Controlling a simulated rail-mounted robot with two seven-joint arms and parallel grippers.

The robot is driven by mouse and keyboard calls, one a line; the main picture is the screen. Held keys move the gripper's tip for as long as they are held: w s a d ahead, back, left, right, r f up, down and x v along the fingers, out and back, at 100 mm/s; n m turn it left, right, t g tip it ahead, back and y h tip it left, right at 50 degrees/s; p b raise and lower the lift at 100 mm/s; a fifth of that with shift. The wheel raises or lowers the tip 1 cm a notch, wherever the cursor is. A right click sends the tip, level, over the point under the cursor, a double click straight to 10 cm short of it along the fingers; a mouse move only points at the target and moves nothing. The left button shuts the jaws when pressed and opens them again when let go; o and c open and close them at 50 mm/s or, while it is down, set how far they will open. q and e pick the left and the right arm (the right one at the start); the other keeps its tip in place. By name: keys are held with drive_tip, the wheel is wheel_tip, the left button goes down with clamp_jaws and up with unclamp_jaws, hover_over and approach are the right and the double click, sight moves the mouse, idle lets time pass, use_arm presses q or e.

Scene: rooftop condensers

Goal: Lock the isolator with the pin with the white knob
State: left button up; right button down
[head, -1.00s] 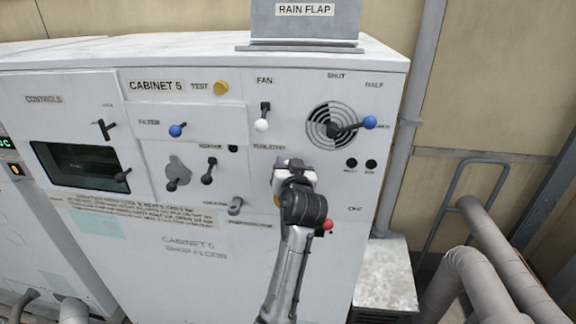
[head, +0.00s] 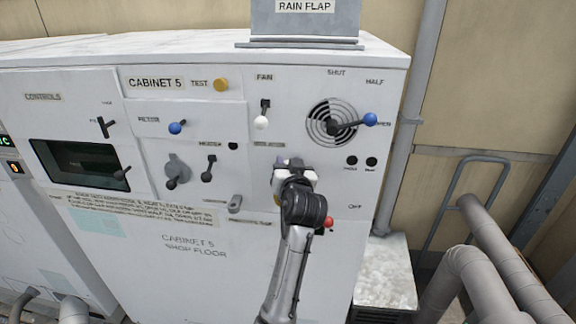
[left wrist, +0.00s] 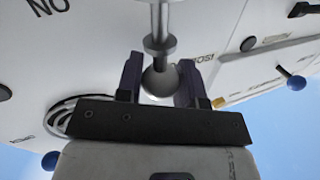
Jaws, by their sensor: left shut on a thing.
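My left gripper (head: 293,168) is at the lower right part of the cabinet front, close to the panel. In the left wrist view my left gripper (left wrist: 160,80) is shut on the pin's white knob (left wrist: 160,84), one dark finger on each side. The pin's metal shaft (left wrist: 160,18) with a collar runs from the knob toward the panel. Its far end is out of that view, so I cannot tell how deep it sits. A red-knobbed lever (head: 328,222) shows right of my gripper, beside an OFF label. My gripper and arm hide the isolator's middle. My right gripper is not in view.
Cabinet 5's front (head: 190,255) carries a fan lever with another white knob (head: 261,123), a blue-knobbed lever by a round vent (head: 370,119), a blue filter knob (head: 176,128) and several black handles. Pipes (head: 480,275) stand at the right.

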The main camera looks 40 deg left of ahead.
use_arm(q)
drive_tip(key=shift+f, duration=0.25)
drive_tip(key=shift+f+b, duration=0.7)
drive_tip(key=shift+f, duration=0.1)
idle(0.4)
drive_tip(key=shift+f, duration=0.2)
idle(0.3)
drive_tip(key=o, duration=1)
drive_tip(key=b+v, duration=0.3)
drive_tip(key=v, duration=1.1)
drive_tip(key=shift+b, duration=0.4)
